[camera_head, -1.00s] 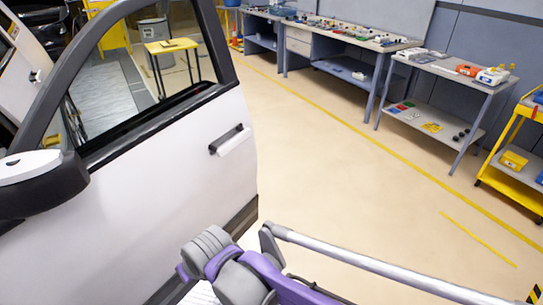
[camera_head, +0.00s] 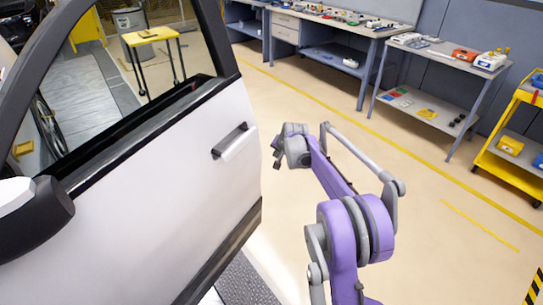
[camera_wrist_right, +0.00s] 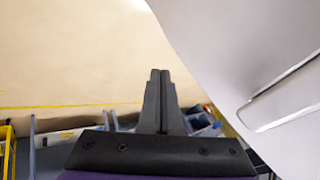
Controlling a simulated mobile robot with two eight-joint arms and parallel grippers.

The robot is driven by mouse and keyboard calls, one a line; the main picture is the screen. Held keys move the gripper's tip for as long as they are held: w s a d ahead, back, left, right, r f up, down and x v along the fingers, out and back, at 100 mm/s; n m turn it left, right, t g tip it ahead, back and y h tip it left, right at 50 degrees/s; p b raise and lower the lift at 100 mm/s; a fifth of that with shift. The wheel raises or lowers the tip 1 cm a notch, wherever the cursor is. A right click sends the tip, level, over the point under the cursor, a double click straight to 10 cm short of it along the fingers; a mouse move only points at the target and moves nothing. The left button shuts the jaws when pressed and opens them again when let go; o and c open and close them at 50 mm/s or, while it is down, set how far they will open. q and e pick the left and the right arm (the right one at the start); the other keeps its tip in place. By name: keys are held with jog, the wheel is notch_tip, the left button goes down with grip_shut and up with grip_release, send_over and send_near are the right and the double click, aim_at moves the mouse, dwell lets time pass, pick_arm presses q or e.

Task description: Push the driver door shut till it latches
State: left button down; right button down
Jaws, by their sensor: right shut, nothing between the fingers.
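The white driver door (camera_head: 150,185) stands open at the left of the head view, with its window frame, black mirror (camera_head: 45,212) and handle (camera_head: 233,143) showing. My right gripper (camera_head: 277,152) is just right of the door's free edge, near handle height. In the right wrist view the fingers (camera_wrist_right: 160,78) are pressed together with nothing between them. There the door's outer skin (camera_wrist_right: 235,45) and its handle (camera_wrist_right: 285,98) lie to the right of the fingers, with a visible gap at the fingertips. The latch is not visible. My left gripper is not in view.
Workbenches with parts (camera_head: 345,22) and a grey table (camera_head: 445,58) line the back wall. A yellow cart (camera_head: 515,150) stands at the right. A yellow table (camera_head: 150,37) shows through the door window. The floor (camera_head: 430,240) right of the door is clear.

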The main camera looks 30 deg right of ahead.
send_near(260, 159)
notch_tip(260, 159, down, 3)
jog(key=s+d, duration=0.1)
jog(key=d, duration=0.2)
jog(key=w+a, duration=0.1)
jog(key=w, duration=0.1)
jog(key=w+a+f+p, duration=0.1)
jog(key=shift+w+a, duration=0.1)
jog(key=shift+w, duration=0.3)
jog(key=shift+w, duration=0.1)
